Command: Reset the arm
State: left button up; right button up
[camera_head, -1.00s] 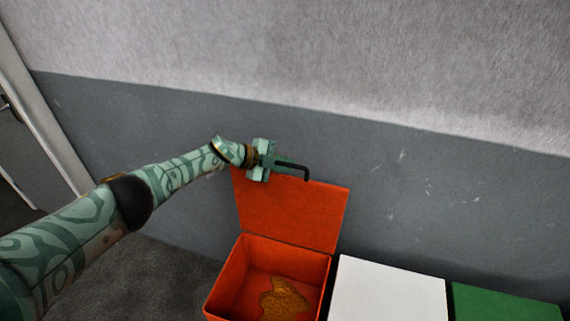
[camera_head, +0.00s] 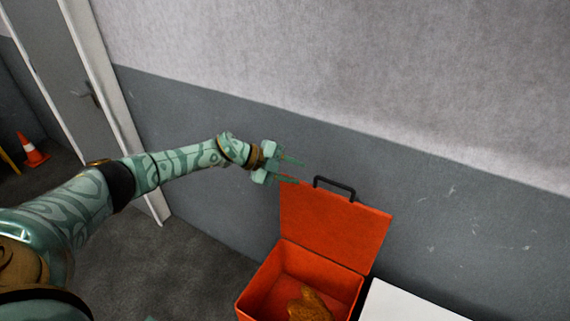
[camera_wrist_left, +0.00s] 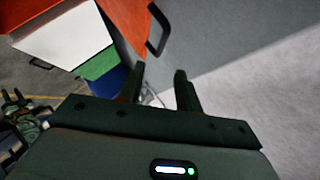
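My left arm reaches in from the left in the head view. Its gripper (camera_head: 297,170) is open and empty, just left of the black handle (camera_head: 335,187) on the raised lid of an orange box (camera_head: 330,222). In the left wrist view the two fingers of the left gripper (camera_wrist_left: 160,75) stand apart with nothing between them. The black handle (camera_wrist_left: 158,32) shows beyond the fingertips, clear of them.
The orange box stands open with a brownish item (camera_head: 310,303) inside. A white box (camera_head: 410,303) stands to its right. The green box (camera_wrist_left: 98,64) and blue box (camera_wrist_left: 114,80) show in the wrist view. A grey wall is behind. A door (camera_head: 75,80) and traffic cone (camera_head: 31,150) are left.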

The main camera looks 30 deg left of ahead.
pick_arm(q)
jog(key=v, duration=0.2)
jog(key=shift+s+a+r, duration=0.15)
jog(key=shift+a, duration=0.05)
dwell(0.4)
